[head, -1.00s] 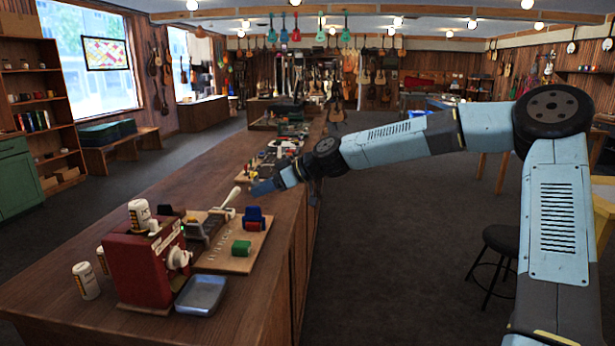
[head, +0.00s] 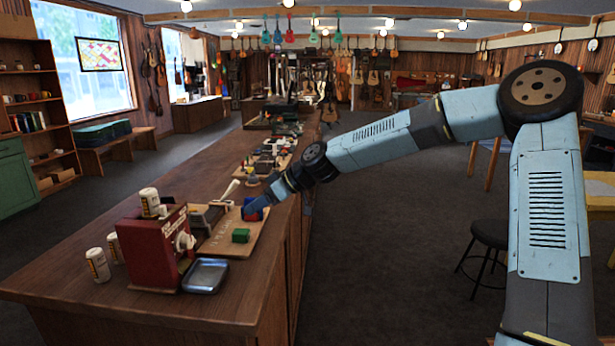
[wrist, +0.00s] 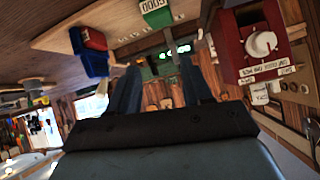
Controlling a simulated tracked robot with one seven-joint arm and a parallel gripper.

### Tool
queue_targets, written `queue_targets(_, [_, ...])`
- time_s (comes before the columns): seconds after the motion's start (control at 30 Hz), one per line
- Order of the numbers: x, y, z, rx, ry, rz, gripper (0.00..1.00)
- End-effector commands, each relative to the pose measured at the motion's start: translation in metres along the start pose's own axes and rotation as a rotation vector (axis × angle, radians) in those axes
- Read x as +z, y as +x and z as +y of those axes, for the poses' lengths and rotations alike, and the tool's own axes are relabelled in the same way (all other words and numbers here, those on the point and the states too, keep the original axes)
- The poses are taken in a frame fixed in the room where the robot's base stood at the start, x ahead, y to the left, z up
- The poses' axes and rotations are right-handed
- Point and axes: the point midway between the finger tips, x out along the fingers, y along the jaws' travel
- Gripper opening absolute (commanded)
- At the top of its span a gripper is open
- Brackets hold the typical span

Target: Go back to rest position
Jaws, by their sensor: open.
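My gripper (head: 258,206) is over the wooden counter at the front edge of a wooden board (head: 226,247), and overlaps the red-and-blue block in the head view. In the wrist view my gripper (wrist: 163,78) shows two dark fingers apart with nothing held between them. That view is turned over: the red-and-blue block (wrist: 90,50) is left of the fingers, and a green block (wrist: 156,12) is beyond them. The green block also stands on the board in the head view (head: 241,235). I cannot tell whether the gripper touches the red-and-blue block.
A red machine (head: 150,248) with a white knob stands left on the counter (head: 250,300). A grey tray (head: 205,275) and white cans (head: 97,265) are around it. More items lie farther along the counter. A black stool (head: 488,235) stands right; the floor between is open.

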Motion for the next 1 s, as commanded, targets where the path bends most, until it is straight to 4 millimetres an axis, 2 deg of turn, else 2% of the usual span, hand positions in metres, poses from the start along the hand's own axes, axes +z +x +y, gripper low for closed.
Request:
queue_targets(0.27, [0.036, -0.001, -0.017, 0.044, 0.031, -0.171, 0.49])
queue_targets(0.47, [0.07, -0.019, -0.029, 0.118, 0.081, -0.328, 0.49])
queue_targets(0.67, [0.097, -0.051, -0.039, 0.217, 0.147, -0.455, 0.49])
queue_targets(1.0, [0.123, -0.129, -0.061, 0.427, 0.288, -0.588, 0.49])
